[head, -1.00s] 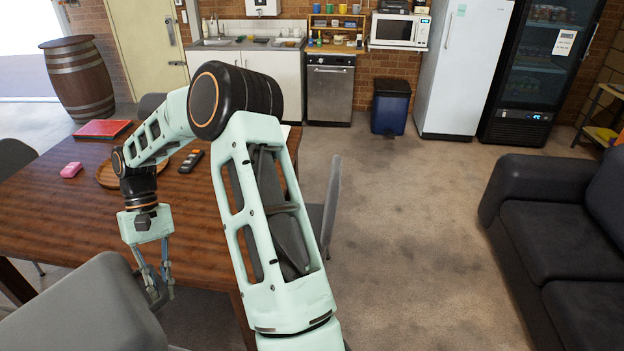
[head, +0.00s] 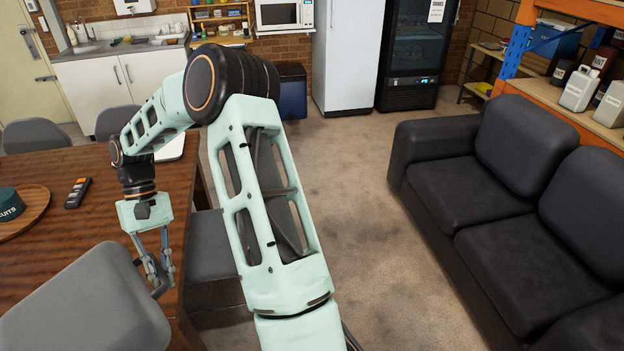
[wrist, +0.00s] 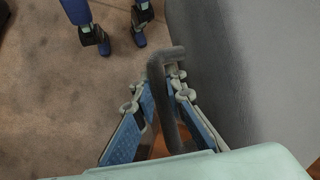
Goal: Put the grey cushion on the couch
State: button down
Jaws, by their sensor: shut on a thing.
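The dark grey couch (head: 520,240) stands on the right, apart from the cushion, with a bare seat.
Open floor (head: 350,200) lies between table and couch. A shelf (head: 560,95) stands behind the couch.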

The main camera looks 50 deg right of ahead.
aim_at(524, 268)
jog(key=l+z, duration=0.45)
jog(key=i+l+z, duration=0.1)
jog(key=z, duration=0.4)
jog(key=i+l+z, duration=0.15)
jog(key=l+z, duration=0.3)
jog(key=i+l+z, duration=0.15)
jog(key=z, duration=0.35)
jog(key=i+l+z, duration=0.15)
jog(key=z, duration=0.3)
jog(key=i+z, duration=0.25)
jog(key=z, duration=0.2)
jog(key=i+j+z, duration=0.1)
jog(key=z, duration=0.35)
jog(key=i+j+z, duration=0.2)
jog(key=z, duration=0.2)
jog(key=i+j+z, duration=0.25)
jog(key=z, duration=0.2)
